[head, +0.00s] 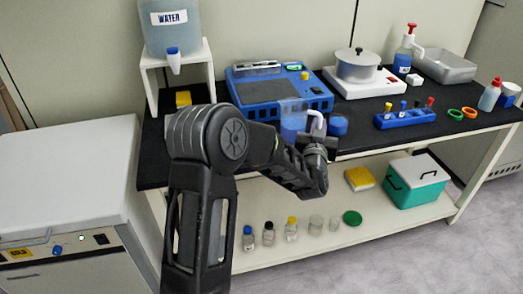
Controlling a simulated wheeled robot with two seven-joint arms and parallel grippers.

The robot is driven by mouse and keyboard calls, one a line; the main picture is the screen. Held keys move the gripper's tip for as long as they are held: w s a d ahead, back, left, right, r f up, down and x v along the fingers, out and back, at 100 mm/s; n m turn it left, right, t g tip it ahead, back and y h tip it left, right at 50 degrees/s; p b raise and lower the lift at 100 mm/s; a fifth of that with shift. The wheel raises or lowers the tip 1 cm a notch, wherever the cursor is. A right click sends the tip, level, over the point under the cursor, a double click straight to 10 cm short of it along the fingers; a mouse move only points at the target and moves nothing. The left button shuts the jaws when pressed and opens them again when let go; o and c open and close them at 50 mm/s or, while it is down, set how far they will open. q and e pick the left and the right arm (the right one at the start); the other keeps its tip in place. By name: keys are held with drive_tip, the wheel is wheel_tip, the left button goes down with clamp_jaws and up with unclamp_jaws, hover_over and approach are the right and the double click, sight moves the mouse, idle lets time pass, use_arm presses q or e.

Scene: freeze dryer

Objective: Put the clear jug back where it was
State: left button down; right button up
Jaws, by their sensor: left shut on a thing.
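The clear jug (291,112), bluish and see-through with a pale handle on its right side, is upright in front of the blue bench device (262,92). My left arm comes up from the bottom and bends to the right. My left gripper (318,140) is shut on the jug at its handle side, and the arm hides the jug's lower part. I cannot tell whether the jug's base touches the black bench top (365,138). My right gripper is out of view.
A round blue item (338,125) stands close to the jug's right. A blue rack (405,118), a hot plate with a pot (357,66) and a water tank on a stand (170,25) are around. Bare bench lies at the front right.

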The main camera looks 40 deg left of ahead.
use_arm(q)
drive_tip(key=a+r+n+g+y+b, duration=0.2)
drive_tip(key=a+r+n+y+b, duration=0.1)
drive_tip(key=a, duration=0.9)
wheel_tip(320, 180, up, 2)
drive_tip(key=shift+a+r+g+y, duration=0.1)
drive_tip(key=shift+a+g+y, duration=0.1)
drive_tip(key=shift+g+y, duration=0.3)
drive_tip(key=shift+s, duration=0.1)
drive_tip(key=shift+f+b, duration=0.7)
drive_tip(key=shift+f, duration=2.45)
drive_tip(key=shift+f, duration=1.9)
